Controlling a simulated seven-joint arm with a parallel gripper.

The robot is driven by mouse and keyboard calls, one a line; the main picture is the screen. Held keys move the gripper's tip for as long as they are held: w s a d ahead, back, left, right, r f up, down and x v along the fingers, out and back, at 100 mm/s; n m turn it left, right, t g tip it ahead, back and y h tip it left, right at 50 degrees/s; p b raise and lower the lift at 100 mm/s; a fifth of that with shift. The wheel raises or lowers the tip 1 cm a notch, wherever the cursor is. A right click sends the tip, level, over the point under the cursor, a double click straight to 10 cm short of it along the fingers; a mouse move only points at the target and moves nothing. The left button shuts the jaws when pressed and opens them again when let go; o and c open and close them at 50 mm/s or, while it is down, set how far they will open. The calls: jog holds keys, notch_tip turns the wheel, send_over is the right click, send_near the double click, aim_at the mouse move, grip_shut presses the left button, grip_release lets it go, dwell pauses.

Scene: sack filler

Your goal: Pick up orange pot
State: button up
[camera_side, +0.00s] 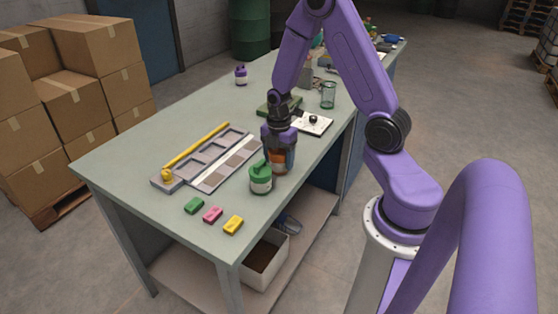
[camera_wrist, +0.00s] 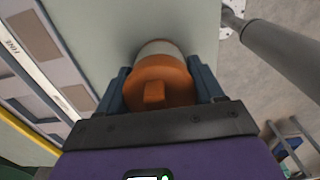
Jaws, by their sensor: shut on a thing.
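The orange pot (camera_wrist: 155,80) sits between the fingers of my gripper (camera_wrist: 160,92) in the wrist view, with its orange lid and knob facing the camera and a pale body beyond. In the side view the orange pot (camera_side: 275,157) is mostly hidden by my gripper (camera_side: 279,152), which points down over the table's right part. My gripper is shut on the pot, with one finger on each side. I cannot tell whether the pot touches the table.
A green pot (camera_side: 260,178) stands close beside my gripper. A sectioned tray (camera_side: 217,160) with a yellow rod (camera_side: 196,146) lies to the left. Green, pink and yellow blocks (camera_side: 213,214) lie in front. A glass jar (camera_side: 328,95) and an open book (camera_side: 316,123) are behind.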

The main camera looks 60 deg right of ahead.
jog(key=shift+r, duration=0.15)
jog(key=shift+r, duration=0.55)
notch_tip(320, 180, up, 2)
jog(key=shift+r, duration=0.1)
jog(key=shift+s+a+r, duration=2.4)
jog(key=shift+s+r, duration=2.3)
jog(key=shift+s, duration=1.7)
jog(key=w+d+m, duration=0.2)
jog(key=w+d, duration=0.1)
jog(key=w, duration=1.2)
jog(key=w+d+m, duration=0.2)
jog(key=w+d, duration=0.1)
jog(key=w, duration=1.1)
jog(key=w+d+f+m, duration=0.2)
jog(key=w+d+f, duration=0.1)
jog(key=w+d, duration=0.25)
jog(key=shift+w+a+f, duration=0.1)
jog(key=shift+w+f, duration=0.05)
jog(key=shift+f, duration=1.15)
jog(key=shift+w+a+f, duration=0.1)
jog(key=shift+f, duration=1.15)
jog(key=shift+w+a+f, duration=0.1)
jog(key=shift+w+f, duration=0.05)
jog(key=shift+f, duration=1.15)
